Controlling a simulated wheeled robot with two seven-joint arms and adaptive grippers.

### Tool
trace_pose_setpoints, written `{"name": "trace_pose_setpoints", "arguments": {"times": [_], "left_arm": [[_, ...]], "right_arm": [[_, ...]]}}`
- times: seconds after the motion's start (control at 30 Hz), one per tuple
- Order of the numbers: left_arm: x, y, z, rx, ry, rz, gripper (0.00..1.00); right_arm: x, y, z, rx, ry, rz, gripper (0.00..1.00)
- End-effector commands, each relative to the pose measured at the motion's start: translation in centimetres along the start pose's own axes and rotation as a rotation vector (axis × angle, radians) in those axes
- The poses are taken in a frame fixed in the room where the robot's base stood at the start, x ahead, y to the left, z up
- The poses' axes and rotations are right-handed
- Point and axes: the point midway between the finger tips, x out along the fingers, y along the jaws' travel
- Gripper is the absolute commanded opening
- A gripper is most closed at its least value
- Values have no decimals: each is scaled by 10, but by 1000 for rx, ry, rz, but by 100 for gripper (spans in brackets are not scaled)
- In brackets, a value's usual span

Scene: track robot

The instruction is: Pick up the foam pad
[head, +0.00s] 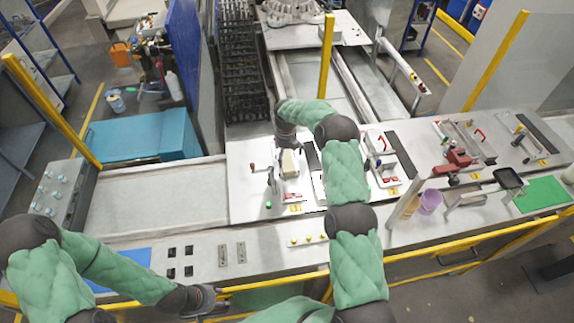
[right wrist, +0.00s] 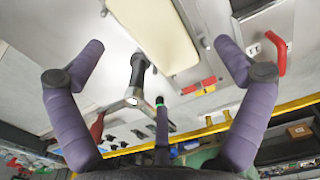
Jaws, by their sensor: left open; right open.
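The foam pad is a cream, rounded block. In the right wrist view the pad (right wrist: 160,32) stretches from the top edge down between my fingers, with its far end cut off. In the head view the pad (head: 289,164) shows on the light work plate, just below my right wrist. My right gripper (right wrist: 160,45) is open, its purple fingers apart on either side of the pad, with visible gaps. Its fingertips are hard to make out in the head view. My left gripper (head: 203,302) is open and empty at the bottom, near the yellow rail.
A black-handled toggle clamp (right wrist: 138,72) stands close left of the pad. A red handle (right wrist: 276,52) is to its right. The conveyor section (head: 160,195) left of the plate is clear. A purple cup (head: 430,201) stands farther right.

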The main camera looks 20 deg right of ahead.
Motion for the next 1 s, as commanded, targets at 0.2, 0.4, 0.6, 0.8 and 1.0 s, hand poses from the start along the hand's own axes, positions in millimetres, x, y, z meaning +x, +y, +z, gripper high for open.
{"name": "trace_pose_setpoints", "arguments": {"times": [0.2, 0.4, 0.6, 0.8, 1.0], "left_arm": [[-4, 1, 0, 0, 0, 0, 42], [-1, 0, 0, 0, 1, 0, 42], [-1, 0, 0, 0, 0, 0, 42], [-1, 0, 0, 0, 0, 0, 42], [-1, 0, 0, 0, 0, 0, 42]], "right_arm": [[27, 5, -4, -1, 4, -1, 100], [48, 5, -4, 0, 1, 0, 100], [50, 5, -3, 0, 0, 0, 100], [50, 5, -3, 0, 0, 0, 66], [50, 5, -4, 0, 0, 0, 42]]}}
